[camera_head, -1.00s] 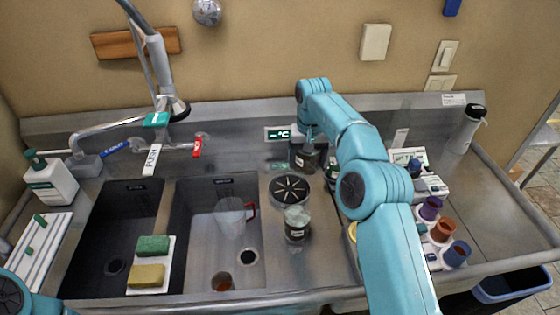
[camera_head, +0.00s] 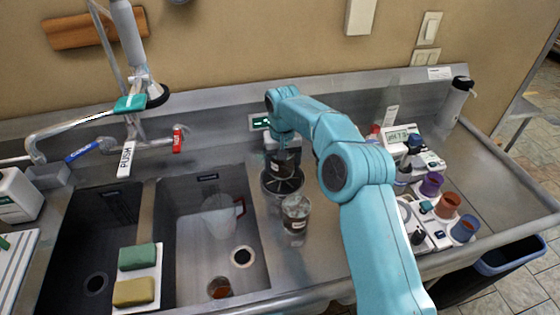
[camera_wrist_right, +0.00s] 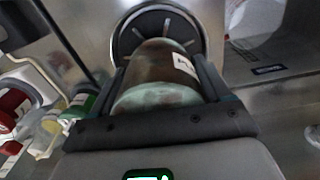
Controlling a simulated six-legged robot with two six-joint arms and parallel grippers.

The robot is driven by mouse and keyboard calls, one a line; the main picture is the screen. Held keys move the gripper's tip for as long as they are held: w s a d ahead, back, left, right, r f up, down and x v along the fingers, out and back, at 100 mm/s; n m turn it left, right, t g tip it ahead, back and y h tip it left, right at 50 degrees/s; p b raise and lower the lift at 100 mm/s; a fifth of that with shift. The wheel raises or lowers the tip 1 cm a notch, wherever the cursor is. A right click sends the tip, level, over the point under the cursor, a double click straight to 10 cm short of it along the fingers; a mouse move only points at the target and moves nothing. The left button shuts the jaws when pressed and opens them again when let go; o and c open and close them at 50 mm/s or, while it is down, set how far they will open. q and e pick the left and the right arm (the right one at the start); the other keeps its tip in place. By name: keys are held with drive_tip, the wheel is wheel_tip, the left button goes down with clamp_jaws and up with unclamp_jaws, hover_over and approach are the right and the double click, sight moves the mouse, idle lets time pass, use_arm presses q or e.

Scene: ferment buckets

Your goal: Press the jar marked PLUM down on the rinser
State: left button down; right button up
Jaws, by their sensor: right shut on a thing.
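My right gripper (camera_head: 284,150) is shut on a jar (camera_head: 285,163) with dark contents, above the rinser at the back of the counter. The rinser (camera_head: 282,187) is a round black disc with pale radial slots. In the right wrist view the jar (camera_wrist_right: 158,78) lies between the two fingers, and the rinser (camera_wrist_right: 128,38) shows behind it. A white label on the jar is partly visible, but its full word is not legible. I cannot tell whether the jar touches the rinser. My left gripper is not in view.
Another jar (camera_head: 296,214) stands on the counter just in front of the rinser. The sink to the left holds a clear jug (camera_head: 219,214) with a red handle. Bottles and coloured cups (camera_head: 447,204) stand right of my arm. A tap (camera_head: 90,122) is at the left.

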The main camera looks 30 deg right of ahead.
drive_tip(key=shift+w+f+b, duration=0.15)
drive_tip(key=shift+f+b, duration=0.05)
drive_tip(key=shift+f, duration=0.3)
drive_tip(key=shift+w+f+b, duration=0.15)
drive_tip(key=shift+f, duration=0.35)
drive_tip(key=shift+d+f, duration=0.15)
drive_tip(key=shift+f, duration=0.15)
drive_tip(key=shift+s+d, duration=0.15)
drive_tip(key=shift+d, duration=0.05)
drive_tip(key=shift+s+r, duration=0.15)
drive_tip(key=shift+s, duration=0.05)
drive_tip(key=shift+a+r, duration=0.15)
drive_tip(key=shift+a, duration=0.05)
drive_tip(key=shift+w+a, duration=0.15)
drive_tip(key=shift+w, duration=0.05)
drive_tip(key=shift+w+f, duration=0.15)
drive_tip(key=shift+f, duration=0.05)
drive_tip(key=shift+d, duration=0.25)
drive_tip(key=shift+s+r, duration=0.2)
drive_tip(key=shift+s, duration=0.05)
drive_tip(key=shift+w+f, duration=0.25)
drive_tip(key=shift+f, duration=0.05)
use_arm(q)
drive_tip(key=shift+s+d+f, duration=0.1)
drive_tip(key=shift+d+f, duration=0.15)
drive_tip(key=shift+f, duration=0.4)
use_arm(e)
drive_tip(key=shift+s+d, duration=0.1)
drive_tip(key=shift+s, duration=0.05)
